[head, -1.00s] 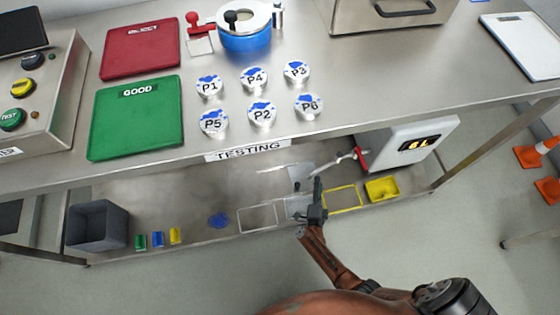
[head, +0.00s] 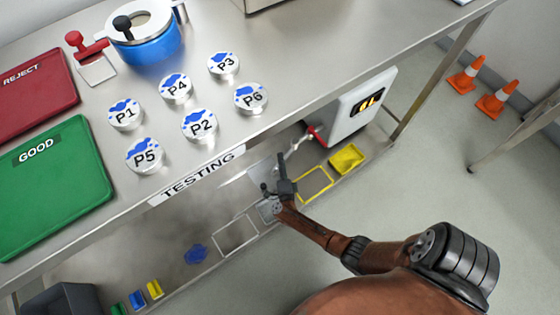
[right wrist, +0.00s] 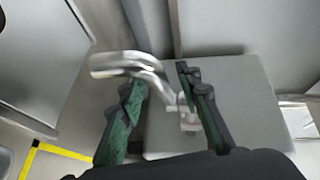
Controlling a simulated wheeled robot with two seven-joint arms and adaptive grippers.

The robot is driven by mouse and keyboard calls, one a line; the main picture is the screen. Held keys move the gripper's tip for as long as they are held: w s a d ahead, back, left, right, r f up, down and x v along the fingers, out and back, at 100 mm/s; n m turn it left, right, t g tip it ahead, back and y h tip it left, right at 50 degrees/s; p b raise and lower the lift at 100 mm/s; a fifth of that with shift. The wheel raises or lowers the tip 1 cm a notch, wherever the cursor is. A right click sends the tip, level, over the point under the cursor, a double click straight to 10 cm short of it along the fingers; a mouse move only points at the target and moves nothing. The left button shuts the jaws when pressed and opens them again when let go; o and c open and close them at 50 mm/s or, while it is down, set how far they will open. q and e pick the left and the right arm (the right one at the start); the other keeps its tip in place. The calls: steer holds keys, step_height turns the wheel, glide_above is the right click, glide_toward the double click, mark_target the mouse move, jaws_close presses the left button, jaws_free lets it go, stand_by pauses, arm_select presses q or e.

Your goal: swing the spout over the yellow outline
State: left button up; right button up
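The spout (head: 297,145) is a silver tube coming from a red collar on the white dispenser box (head: 359,107), on the lower shelf. In the right wrist view the bent spout (right wrist: 128,62) shows close up, partly behind my fingers. The yellow outline (head: 329,176) lies on the shelf in front of the box; a yellow corner also shows in the right wrist view (right wrist: 32,158). The spout's end is left of and behind the outline in the head view. My right gripper (head: 274,189) is just left of the outline, fingers apart (right wrist: 160,82); contact with the spout is unclear. My left gripper is out of view.
A yellow tray (head: 347,158) sits right of the outline. A white outline (head: 236,236) and a blue patch (head: 196,254) lie to the left. The upper bench edge with the TESTING label (head: 197,175) overhangs the shelf. Orange cones (head: 497,100) stand on the floor.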

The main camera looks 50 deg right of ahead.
steer(key=shift+c, duration=0.5)
jaws_close()
